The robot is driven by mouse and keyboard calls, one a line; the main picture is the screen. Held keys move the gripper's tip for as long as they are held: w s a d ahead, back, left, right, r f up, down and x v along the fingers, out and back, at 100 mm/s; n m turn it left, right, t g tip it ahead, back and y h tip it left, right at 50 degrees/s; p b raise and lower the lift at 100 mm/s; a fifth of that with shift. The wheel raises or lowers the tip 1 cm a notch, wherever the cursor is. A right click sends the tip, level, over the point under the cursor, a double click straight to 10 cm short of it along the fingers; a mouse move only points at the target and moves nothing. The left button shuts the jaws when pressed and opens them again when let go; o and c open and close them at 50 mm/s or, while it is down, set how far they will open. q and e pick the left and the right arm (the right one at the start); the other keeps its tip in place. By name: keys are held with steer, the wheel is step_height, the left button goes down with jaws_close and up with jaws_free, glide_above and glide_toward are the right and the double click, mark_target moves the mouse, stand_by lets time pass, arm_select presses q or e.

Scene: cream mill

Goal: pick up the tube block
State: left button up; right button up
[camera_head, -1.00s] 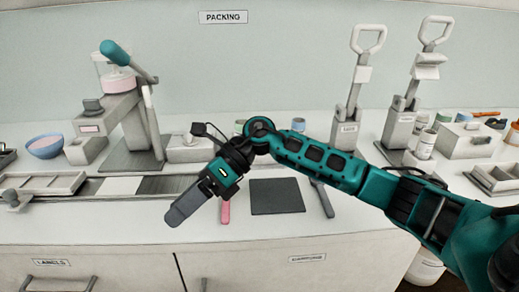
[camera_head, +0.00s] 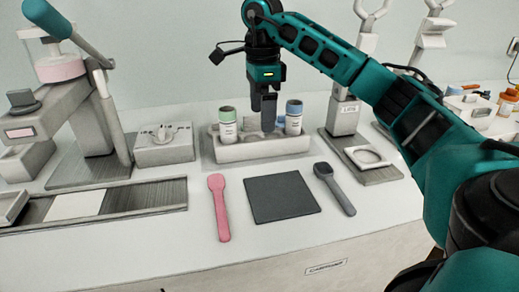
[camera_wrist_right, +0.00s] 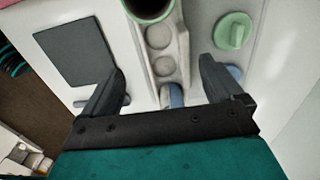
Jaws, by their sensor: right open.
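The tube block, as I take it, is the long pale grey block (camera_head: 262,148) at the back middle of the counter. In the right wrist view the block (camera_wrist_right: 147,47) shows round wells and runs between the spread fingers of the right gripper (camera_wrist_right: 160,82). Contact with the block cannot be told. My left gripper is not in view.
In front lie a pink spoon (camera_head: 220,207), a dark square mat (camera_head: 282,197) and a grey spoon (camera_head: 335,188). A grey box (camera_head: 164,146) stands to the left, a press stand (camera_head: 345,115) to the right. The front counter strip is clear.

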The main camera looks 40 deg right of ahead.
mark_target(262, 135)
steer(key=f, duration=0.4)
steer(key=f+b, duration=0.1)
steer(key=f, duration=0.2)
steer(key=shift+w+d+f, duration=0.15)
steer(key=shift+w+f, duration=0.05)
steer(key=shift+f, duration=0.15)
steer(key=shift+r, duration=0.1)
steer(key=c, duration=1.4)
